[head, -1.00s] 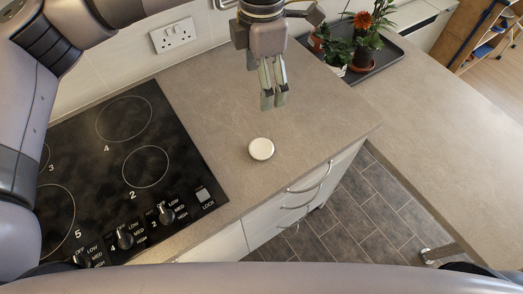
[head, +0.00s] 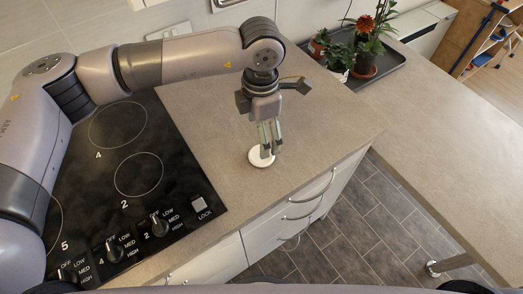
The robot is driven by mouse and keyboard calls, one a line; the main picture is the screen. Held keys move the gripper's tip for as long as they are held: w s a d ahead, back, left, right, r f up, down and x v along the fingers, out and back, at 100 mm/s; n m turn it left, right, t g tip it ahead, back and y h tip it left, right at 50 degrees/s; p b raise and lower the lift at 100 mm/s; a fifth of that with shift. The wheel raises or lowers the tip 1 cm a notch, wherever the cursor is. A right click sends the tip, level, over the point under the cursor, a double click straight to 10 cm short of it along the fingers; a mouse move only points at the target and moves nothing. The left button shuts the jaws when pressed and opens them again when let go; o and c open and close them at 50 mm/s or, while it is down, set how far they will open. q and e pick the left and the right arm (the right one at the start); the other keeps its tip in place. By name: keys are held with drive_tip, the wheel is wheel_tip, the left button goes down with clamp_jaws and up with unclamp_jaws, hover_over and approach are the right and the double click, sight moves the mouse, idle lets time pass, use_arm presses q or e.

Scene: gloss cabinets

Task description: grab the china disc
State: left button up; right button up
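The china disc (head: 261,161) is a small round white piece lying flat on the grey-brown countertop, right of the hob. My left gripper (head: 269,154) points down directly over it. The fingertips overlap the disc's upper right part in the head view, and they look close together. I cannot tell whether the fingers touch the disc or hover just above it. My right gripper is not in view.
A black hob (head: 130,185) with control knobs lies to the left. A dark tray (head: 379,67) with potted plants stands at the back right. The countertop (head: 205,125) around the disc is clear; its front edge has drawers with handles below.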

use_arm(q)
wheel_tip(320, 180, down, 4)
drive_tip(key=shift+r+p, duration=0.25)
drive_tip(key=shift+p, duration=0.15)
drive_tip(key=shift+f+p, duration=0.45)
drive_tip(key=f+p, duration=0.1)
drive_tip(key=f, duration=0.1)
drive_tip(key=f+p, duration=0.1)
drive_tip(key=shift+w+f, duration=0.2)
drive_tip(key=shift+f, duration=0.6)
drive_tip(key=c, duration=1)
drive_tip(key=shift+c, duration=1.2)
